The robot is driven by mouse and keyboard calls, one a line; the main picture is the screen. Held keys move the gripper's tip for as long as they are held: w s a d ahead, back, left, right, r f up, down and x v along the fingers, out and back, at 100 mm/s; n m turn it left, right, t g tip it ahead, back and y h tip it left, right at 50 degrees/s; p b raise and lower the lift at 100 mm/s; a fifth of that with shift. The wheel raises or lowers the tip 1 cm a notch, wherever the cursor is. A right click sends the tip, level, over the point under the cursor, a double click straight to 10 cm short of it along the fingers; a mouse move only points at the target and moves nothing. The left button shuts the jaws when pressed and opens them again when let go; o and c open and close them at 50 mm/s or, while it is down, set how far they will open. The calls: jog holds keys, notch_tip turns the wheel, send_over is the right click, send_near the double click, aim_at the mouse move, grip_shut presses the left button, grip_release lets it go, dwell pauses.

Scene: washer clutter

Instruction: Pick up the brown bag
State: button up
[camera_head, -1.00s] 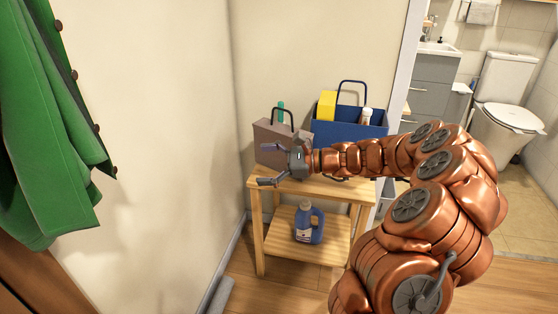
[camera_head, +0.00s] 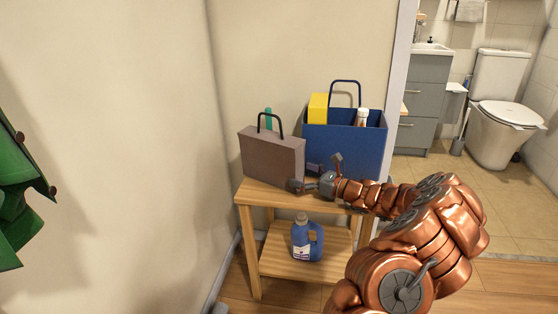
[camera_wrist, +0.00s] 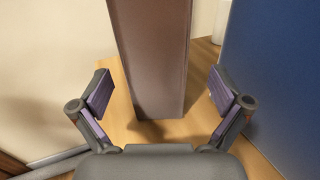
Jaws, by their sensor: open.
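The brown bag (camera_head: 270,157) stands upright on the left of the wooden table's top, with a dark handle loop above it. In the wrist view its narrow end (camera_wrist: 150,60) rises between my spread fingers, with space on both sides. My gripper (camera_head: 303,177) is open at the bag's right end, low above the tabletop. In the wrist view my gripper (camera_wrist: 160,97) shows both purple-padded fingers apart, and nothing is held.
A blue bag (camera_head: 345,145) with a yellow box (camera_head: 318,108) and a white bottle (camera_head: 362,117) stands close behind and right. The wooden table (camera_head: 262,194) has a lower shelf with a blue detergent bottle (camera_head: 305,240). A wall is close on the left.

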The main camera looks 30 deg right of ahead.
aim_at(286, 170)
jog(key=x, duration=0.2)
jog(key=b+x, duration=0.1)
jog(key=x, duration=0.2)
jog(key=shift+s+a+f, duration=0.15)
jog(key=shift+s+a, duration=0.05)
jog(key=shift+a, duration=0.05)
jog(key=shift+w, duration=0.35)
jog(key=shift+d, duration=0.1)
jog(key=shift+c, duration=1.3)
jog(key=c, duration=1.3)
